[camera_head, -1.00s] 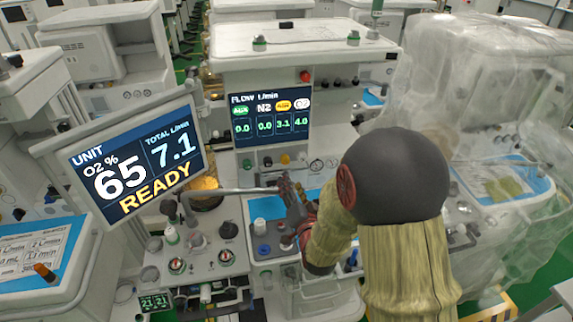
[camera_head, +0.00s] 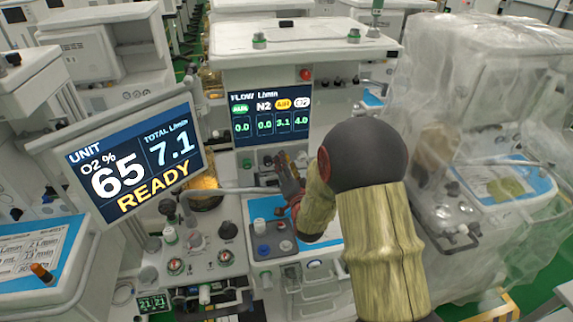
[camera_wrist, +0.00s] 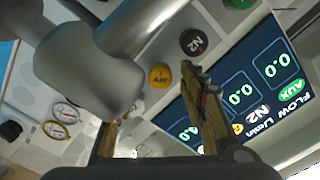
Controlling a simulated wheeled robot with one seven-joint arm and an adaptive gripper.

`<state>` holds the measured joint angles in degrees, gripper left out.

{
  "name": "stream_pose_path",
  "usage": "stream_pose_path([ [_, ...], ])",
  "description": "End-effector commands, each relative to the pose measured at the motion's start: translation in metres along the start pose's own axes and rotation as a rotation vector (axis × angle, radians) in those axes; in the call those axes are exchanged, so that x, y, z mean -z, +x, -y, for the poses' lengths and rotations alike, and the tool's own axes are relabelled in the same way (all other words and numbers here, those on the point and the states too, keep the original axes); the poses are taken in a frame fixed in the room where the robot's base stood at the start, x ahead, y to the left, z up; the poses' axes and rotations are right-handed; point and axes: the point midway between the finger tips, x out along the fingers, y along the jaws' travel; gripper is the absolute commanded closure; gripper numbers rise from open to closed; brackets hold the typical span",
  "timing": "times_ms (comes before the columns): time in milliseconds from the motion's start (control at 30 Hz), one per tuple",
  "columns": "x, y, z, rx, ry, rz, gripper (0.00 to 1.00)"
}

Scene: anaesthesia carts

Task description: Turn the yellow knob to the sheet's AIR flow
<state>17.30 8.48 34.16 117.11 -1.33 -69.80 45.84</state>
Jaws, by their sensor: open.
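The yellow knob (camera_wrist: 160,75) sits on the panel below the flow screen, between a black N2 knob (camera_wrist: 193,42) and a large grey tube in the wrist view. My gripper (camera_wrist: 152,98) is open, with its fingers pointing at the panel. The yellow knob shows just beyond the fingertips, and no contact is visible. In the head view my gripper (camera_head: 287,162) hides the yellow knob. The flow screen (camera_head: 270,117) reads AIR 3.1, O2 4.0, and AUX and N2 0.0. A printed sheet (camera_head: 38,250) lies on the left cart, its text too small to read.
The unit monitor (camera_head: 135,160) reads O2 65 %, total 7.1, READY. A grey horizontal tube (camera_head: 225,191) runs close in front of the panel. A plastic-draped cart (camera_head: 470,140) stands at right.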

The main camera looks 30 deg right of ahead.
Motion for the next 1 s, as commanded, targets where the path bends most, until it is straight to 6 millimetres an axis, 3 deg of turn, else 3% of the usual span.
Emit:
stream_pose_path([
  [433, -0.0001, 0.0085, 0.0000, 0.000, 0.000, 0.001, 0.59],
  [1000, -0.0002, 0.0083, -0.0002, -0.001, 0.000, 0.001, 0.91],
])
